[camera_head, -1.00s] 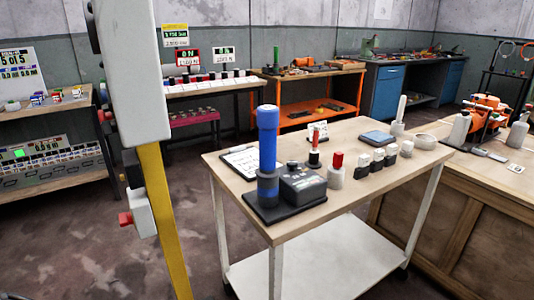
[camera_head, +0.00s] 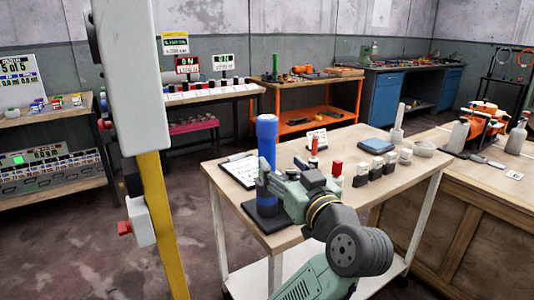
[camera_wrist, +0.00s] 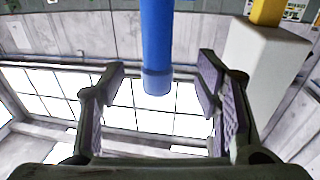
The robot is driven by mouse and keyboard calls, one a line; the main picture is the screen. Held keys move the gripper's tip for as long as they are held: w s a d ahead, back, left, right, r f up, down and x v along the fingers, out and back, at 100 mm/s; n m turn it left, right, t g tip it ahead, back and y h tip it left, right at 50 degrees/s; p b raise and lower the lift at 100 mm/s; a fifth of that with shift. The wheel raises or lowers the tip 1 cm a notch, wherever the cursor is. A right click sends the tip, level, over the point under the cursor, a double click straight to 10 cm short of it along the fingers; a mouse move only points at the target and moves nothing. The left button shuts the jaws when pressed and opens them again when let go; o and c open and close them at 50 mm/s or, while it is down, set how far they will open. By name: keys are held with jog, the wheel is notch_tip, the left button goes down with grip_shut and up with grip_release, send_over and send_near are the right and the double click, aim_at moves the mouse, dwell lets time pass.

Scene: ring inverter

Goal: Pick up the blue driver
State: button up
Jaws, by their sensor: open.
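The blue driver (camera_head: 267,135) stands upright on a black base (camera_head: 264,222) at the near left of the wooden-topped table. My gripper (camera_head: 266,175) is beside the driver's shaft, at about half its height, and hides part of it and of the base. In the wrist view the blue driver (camera_wrist: 157,45) comes down from the top edge, between the two finger lines of my gripper (camera_wrist: 160,80). The fingers are spread wide, with clear gaps on both sides of the driver. I cannot tell from this view how deep between the fingers it lies.
A grey-white post (camera_head: 128,80) with a yellow lower part stands at the left, near the table. A clipboard (camera_head: 240,168), several small capped items and a blue-grey pad (camera_head: 376,145) lie on the table (camera_head: 225,197). A wooden bench (camera_head: 480,200) adjoins at the right.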

aim_at(270, 156)
jog(key=w, duration=0.1)
jog(key=w+f, duration=0.1)
jog(key=w, duration=0.1)
jog(key=w+a+p, duration=0.1)
jog(key=shift+w+f, duration=0.15)
jog(key=shift+w, duration=0.25)
jog(key=p+x, duration=0.1)
jog(key=x, duration=0.3)
jog(key=shift+s+a+p, duration=0.1)
jog(key=shift+a+p, duration=0.25)
jog(key=shift+p, duration=0.05)
jog(key=shift+w+a, duration=0.15)
jog(key=shift+w, duration=0.45)
jog(key=shift+c, duration=0.4)
grip_shut()
